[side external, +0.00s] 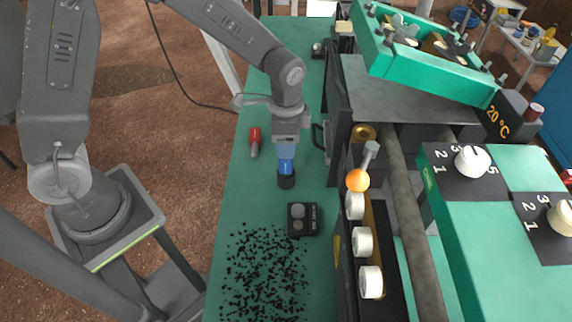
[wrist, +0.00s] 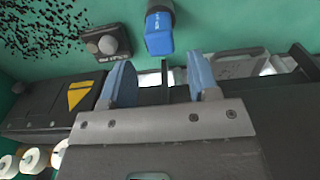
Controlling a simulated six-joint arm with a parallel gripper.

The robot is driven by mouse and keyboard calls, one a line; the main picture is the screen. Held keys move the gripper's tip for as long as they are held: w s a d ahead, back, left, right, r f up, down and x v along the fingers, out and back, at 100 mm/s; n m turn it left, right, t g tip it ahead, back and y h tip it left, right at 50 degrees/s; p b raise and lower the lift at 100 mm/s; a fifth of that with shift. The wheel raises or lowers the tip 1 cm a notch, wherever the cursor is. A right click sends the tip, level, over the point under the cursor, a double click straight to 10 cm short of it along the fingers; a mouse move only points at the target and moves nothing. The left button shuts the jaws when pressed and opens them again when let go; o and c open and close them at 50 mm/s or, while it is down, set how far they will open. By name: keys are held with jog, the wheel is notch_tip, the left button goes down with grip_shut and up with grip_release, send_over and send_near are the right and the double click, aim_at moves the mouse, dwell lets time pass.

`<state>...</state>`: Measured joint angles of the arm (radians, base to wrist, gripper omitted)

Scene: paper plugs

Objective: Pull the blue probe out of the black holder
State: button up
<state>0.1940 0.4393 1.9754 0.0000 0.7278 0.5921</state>
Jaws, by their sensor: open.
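The blue probe (side external: 286,166) stands upright in the small black holder (side external: 286,182) on the green bench top. In the wrist view the blue probe (wrist: 159,41) and the black holder (wrist: 160,7) show at the top, just beyond the fingertips. My gripper (side external: 286,154) points down directly above the probe in the side view. In the wrist view my gripper (wrist: 161,72) has its two blue fingers spread apart, with nothing between them. The fingers appear to be close to the probe's top; the side view does not clearly show whether they touch it.
A red-handled object (side external: 254,140) stands left of the probe. The machine with white rollers (side external: 362,242) and an orange ball lever (side external: 357,180) rises at the right.

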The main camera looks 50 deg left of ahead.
aim_at(285, 166)
jog(key=shift+f, duration=0.4)
jog(key=shift+f, duration=0.1)
jog(key=shift+f, duration=1.9)
jog(key=c, duration=1)
